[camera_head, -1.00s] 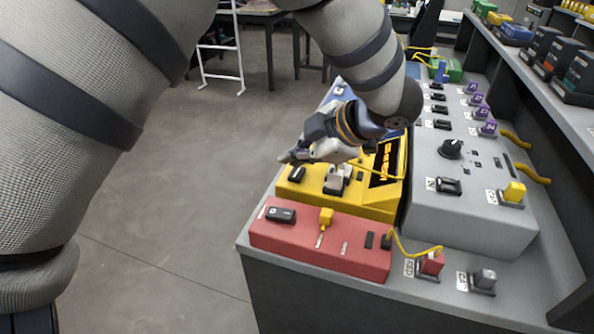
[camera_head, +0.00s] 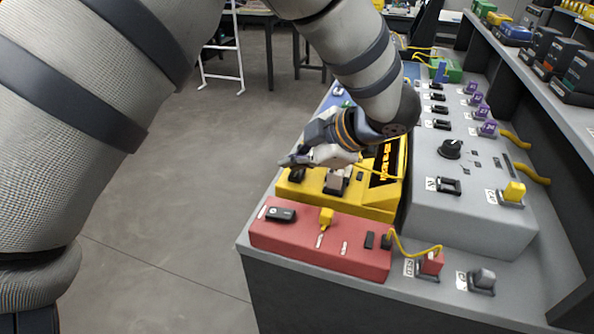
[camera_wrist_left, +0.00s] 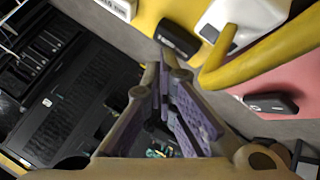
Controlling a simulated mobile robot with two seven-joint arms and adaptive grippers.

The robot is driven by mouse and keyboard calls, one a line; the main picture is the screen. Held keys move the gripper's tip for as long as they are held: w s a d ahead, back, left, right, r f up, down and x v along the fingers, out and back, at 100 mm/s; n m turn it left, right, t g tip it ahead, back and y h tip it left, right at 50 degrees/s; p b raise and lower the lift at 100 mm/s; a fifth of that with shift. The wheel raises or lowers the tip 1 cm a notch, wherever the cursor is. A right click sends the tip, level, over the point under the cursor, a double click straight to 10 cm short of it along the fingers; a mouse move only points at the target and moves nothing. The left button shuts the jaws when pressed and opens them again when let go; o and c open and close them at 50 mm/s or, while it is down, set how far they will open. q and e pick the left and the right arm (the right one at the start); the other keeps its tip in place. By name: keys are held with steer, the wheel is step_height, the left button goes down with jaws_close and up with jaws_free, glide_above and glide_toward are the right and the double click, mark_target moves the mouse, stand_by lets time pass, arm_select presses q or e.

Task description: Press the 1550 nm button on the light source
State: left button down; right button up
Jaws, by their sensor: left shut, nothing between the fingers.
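My left gripper (camera_head: 286,161) is shut and empty, just above the left end of the yellow instrument (camera_head: 368,208). Its fingers partly hide a black button (camera_head: 297,175) there; I cannot tell whether they touch it. In the left wrist view the closed fingers (camera_wrist_left: 161,76) point toward the yellow instrument's edge, and the black button (camera_wrist_left: 178,40) shows beyond them. A red instrument (camera_head: 300,238) with a black button (camera_head: 280,214) lies nearer. No 1550 nm label is readable. My right gripper is not in view.
A grey panel (camera_head: 455,220) with black switches and a knob (camera_head: 451,149) stands to the right. Open floor (camera_head: 190,190) lies left of the bench.

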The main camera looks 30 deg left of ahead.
mark_target(295, 175)
arm_select(q)
steer(key=shift+f, duration=0.45)
steer(key=shift+r, duration=0.15)
stand_by(0.4)
steer(key=shift+r, duration=0.85)
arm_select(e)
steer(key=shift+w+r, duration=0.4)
arm_select(q)
steer(key=shift+r+p, duration=0.6)
steer(key=shift+r, duration=1.85)
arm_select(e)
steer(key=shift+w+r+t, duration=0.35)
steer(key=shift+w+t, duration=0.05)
